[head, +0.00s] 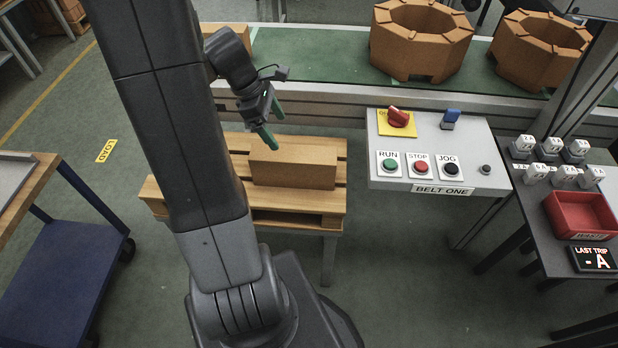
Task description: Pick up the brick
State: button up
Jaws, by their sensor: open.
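A tan brick (293,167) lies on a wooden pallet-like stand (325,200) in the middle of the head view. My gripper (273,127) has green fingertips and hangs above the brick's left back part. It is open, with nothing between its fingers. The fingertips look close to the brick's top, but I cannot tell the exact gap. My arm hides the left part of the stand.
A green conveyor belt (330,54) runs behind, carrying octagonal brick rings (420,42). A control panel (435,155) with buttons stands to the right, near a dark table with a red tray (581,216). A blue cart (62,265) is at left.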

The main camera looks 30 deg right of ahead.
aim_at(292, 153)
jog(key=x, duration=0.8)
jog(key=shift+w+b, duration=0.1)
jog(key=shift+b, duration=0.3)
jog(key=shift+x, duration=2.7)
grip_shut()
